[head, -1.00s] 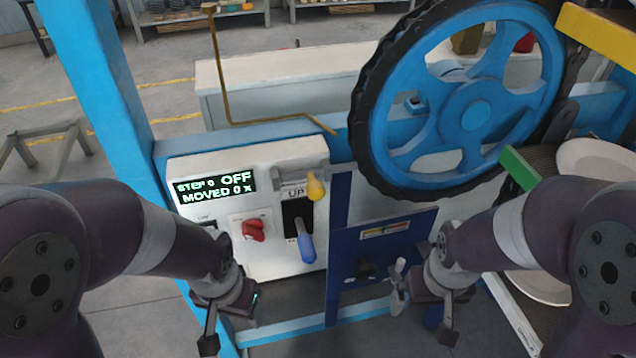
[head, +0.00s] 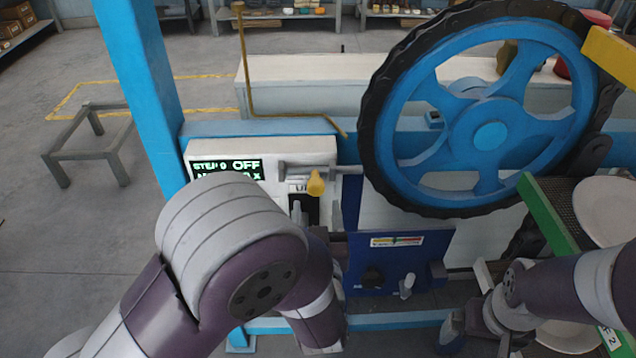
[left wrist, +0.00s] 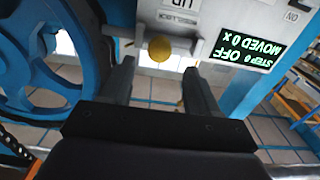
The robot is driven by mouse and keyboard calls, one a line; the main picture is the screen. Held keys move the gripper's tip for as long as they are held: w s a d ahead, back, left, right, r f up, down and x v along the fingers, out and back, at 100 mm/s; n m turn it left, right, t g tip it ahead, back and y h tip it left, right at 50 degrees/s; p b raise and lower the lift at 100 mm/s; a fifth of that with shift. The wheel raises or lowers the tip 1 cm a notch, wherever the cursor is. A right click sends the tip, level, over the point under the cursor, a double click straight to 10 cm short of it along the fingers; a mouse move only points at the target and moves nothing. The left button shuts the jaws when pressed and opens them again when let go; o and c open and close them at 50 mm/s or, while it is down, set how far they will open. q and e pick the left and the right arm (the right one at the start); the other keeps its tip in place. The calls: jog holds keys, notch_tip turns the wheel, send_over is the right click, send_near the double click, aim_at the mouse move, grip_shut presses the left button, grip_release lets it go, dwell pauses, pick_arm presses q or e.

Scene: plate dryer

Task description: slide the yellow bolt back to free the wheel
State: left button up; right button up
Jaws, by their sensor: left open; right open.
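The yellow bolt knob (head: 316,183) hangs from a grey bar (head: 347,170) at the top right of the white control box (head: 262,152). The bar reaches right to the edge of the blue wheel (head: 490,135) with its black rim; whether it enters the wheel I cannot tell. My left gripper (left wrist: 158,72) is open and empty, and the yellow knob (left wrist: 160,48) shows just beyond the gap between its fingertips, apparently untouched. In the head view my left arm hides most of that gripper. My right gripper (head: 478,336) is open and empty at lower right, away from the bolt.
The display (head: 240,168) on the box shows OFF and is partly covered by my left arm. A blue panel (head: 395,245) with a knob stands below the wheel. A blue post (head: 140,90) rises at left. A green-edged rack (head: 548,215) with white plates is at right.

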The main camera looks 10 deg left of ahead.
aim_at(316, 191)
pick_arm(q)
jog(key=x, duration=0.7)
jog(key=shift+w+f+p, duration=0.1)
jog(key=shift+w+p, duration=0.15)
jog(key=shift+p, duration=0.15)
grip_shut()
